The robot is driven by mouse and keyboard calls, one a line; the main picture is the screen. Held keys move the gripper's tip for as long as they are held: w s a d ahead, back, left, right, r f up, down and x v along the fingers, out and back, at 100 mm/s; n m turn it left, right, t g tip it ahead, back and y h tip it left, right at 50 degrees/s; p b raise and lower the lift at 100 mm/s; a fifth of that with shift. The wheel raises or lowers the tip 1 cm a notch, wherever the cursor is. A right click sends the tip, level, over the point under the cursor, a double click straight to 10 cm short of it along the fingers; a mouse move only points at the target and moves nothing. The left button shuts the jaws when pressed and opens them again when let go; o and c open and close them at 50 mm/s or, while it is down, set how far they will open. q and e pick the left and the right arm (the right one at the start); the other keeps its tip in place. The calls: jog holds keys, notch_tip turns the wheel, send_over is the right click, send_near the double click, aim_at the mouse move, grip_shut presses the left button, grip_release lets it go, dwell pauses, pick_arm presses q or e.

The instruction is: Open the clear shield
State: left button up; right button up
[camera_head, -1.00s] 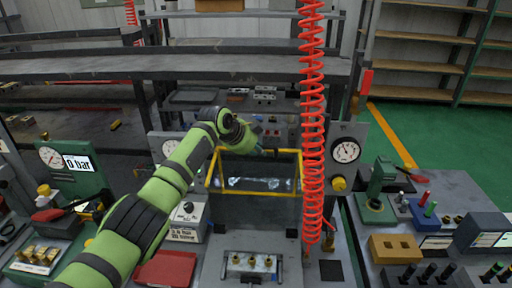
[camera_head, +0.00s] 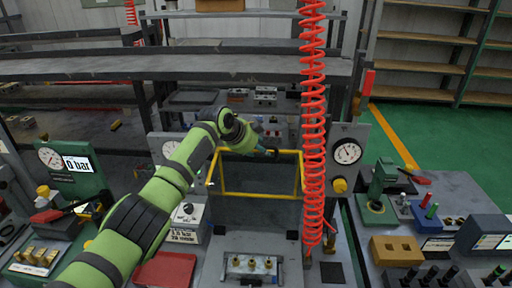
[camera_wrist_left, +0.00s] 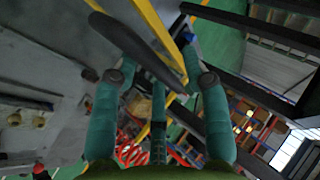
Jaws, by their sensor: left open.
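The clear shield (camera_head: 255,178) has a yellow frame and stands at the middle of the bench in the head view. Its pane looks dark grey and its lower frame bar slants toward the bench. My left gripper (camera_head: 272,153) is at the shield's upper frame edge, a little right of its middle. In the left wrist view my left gripper (camera_wrist_left: 158,85) has its fingers spread, with a long dark bar (camera_wrist_left: 135,45) crossing between them. Part of the yellow frame (camera_wrist_left: 158,27) runs beside that bar. I cannot tell whether the fingers touch it. My right gripper is out of view.
A red coiled hose (camera_head: 313,120) hangs just right of the shield. A pressure gauge (camera_head: 347,152) stands to the right of it. A block with brass fittings (camera_head: 250,266) is in front. The bench holds several other fixtures on both sides.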

pick_arm(q)
jog(key=shift+s+a+r, duration=0.25)
jog(key=shift+s+r, duration=0.05)
jog(key=shift+r, duration=0.05)
jog(key=v, duration=1.1)
